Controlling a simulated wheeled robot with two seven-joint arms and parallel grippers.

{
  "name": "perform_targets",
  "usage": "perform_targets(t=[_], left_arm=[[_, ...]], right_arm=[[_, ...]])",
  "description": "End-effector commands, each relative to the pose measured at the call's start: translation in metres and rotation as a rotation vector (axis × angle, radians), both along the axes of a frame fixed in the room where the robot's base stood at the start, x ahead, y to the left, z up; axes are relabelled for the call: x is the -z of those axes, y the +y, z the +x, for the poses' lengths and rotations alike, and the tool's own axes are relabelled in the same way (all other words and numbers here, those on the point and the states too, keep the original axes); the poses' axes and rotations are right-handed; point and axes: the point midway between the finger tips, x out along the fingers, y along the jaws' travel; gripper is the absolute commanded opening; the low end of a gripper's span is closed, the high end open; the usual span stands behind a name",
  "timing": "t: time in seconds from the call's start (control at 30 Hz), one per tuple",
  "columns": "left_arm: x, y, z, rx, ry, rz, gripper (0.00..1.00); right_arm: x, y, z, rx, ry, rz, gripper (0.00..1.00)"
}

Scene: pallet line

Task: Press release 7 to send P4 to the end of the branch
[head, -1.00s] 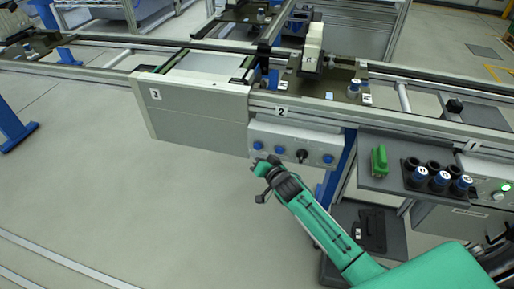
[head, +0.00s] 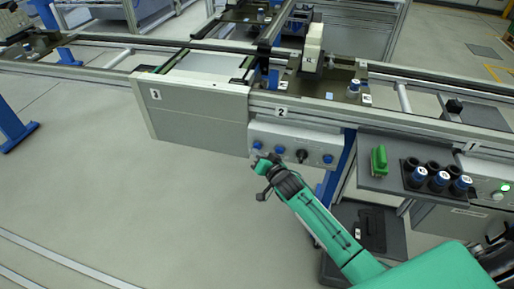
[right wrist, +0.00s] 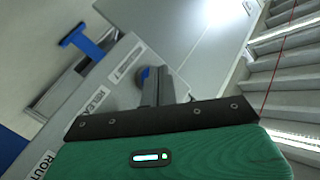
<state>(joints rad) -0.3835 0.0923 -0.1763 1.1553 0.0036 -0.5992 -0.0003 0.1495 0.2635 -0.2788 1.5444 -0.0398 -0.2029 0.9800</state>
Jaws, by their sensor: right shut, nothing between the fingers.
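A grey control box (head: 292,140) hangs under the conveyor, with blue buttons and a black knob (head: 302,156) in a row. My right gripper (head: 261,160) is shut and empty at its leftmost blue button (head: 257,146). In the right wrist view the shut fingers (right wrist: 156,78) overlap a blue button (right wrist: 144,73) beside a release label (right wrist: 126,63); its number is unreadable and contact cannot be told. A dark pallet (head: 341,92) on the conveyor carries a blue-and-white cylinder (head: 354,87); I cannot tell whether it is P4. My left gripper is out of view.
A grey panel marked 3 (head: 195,112) stands left of the box. A shelf (head: 391,179) at right holds a green object (head: 379,161) and black holders with blue-and-white cylinders (head: 439,181). A blue leg (head: 341,170) stands behind my arm.

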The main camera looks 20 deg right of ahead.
Motion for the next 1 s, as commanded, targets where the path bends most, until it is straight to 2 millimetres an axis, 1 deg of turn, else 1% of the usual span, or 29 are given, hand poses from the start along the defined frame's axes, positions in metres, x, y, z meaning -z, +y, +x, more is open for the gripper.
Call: perform_targets(t=[1.0], left_arm=[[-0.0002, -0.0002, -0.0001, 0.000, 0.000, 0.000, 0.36]], right_arm=[[-0.0001, -0.0056, 0.0080, 0.000, 0.000, -0.001, 0.00]])
